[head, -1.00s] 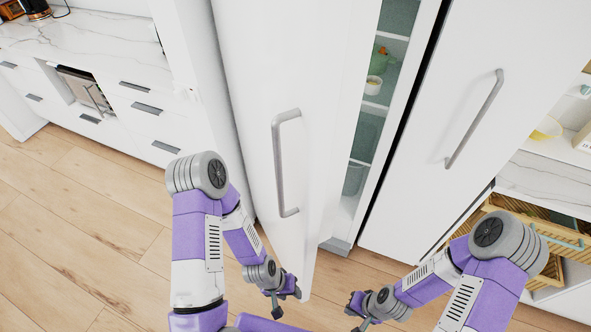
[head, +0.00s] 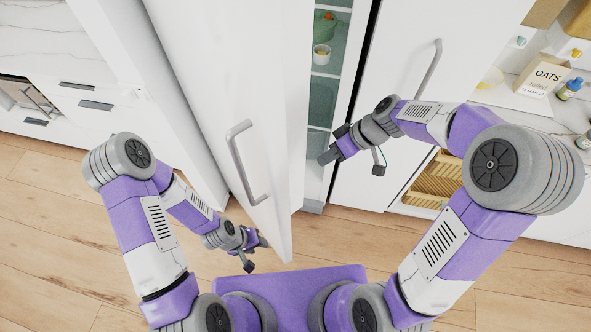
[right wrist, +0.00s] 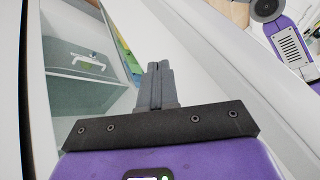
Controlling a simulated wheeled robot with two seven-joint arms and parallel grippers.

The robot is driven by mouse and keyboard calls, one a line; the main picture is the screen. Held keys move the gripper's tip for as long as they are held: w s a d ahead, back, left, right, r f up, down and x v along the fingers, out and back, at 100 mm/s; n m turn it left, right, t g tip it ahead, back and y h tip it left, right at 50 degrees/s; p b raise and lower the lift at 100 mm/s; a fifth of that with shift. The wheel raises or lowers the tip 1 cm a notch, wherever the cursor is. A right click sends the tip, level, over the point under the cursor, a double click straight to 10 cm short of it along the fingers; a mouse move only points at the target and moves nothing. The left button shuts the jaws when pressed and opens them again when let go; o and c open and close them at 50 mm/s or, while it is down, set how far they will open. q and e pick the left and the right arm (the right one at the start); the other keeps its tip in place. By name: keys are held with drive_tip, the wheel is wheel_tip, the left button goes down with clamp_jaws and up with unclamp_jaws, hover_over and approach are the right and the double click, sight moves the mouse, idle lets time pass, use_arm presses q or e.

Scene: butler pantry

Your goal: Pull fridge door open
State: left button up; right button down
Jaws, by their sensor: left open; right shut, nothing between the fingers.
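The left fridge door (head: 225,95) is white with a grey bar handle (head: 240,165) and stands ajar. My right gripper (head: 325,157) is shut and empty, at the gap in front of the fridge interior. In the right wrist view its closed fingers (right wrist: 157,82) point inward, with the glass shelf (right wrist: 85,85) to their left.
The right fridge door (head: 420,100) is shut, with its own handle (head: 428,75). A counter with drawers (head: 85,95) stands at the left. A shelf with an oats box (head: 541,75) and wooden baskets (head: 440,178) is at the right. Wooden floor (head: 60,220) is free at the left.

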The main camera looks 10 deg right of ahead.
drive_tip(key=s+a+f, duration=0.1)
drive_tip(key=a+f, duration=0.6)
drive_tip(key=a, duration=0.2)
drive_tip(key=shift+s+a+f, duration=0.2)
drive_tip(key=shift+s+f, duration=0.05)
drive_tip(key=shift+a+b, duration=0.1)
drive_tip(key=shift+b, duration=0.2)
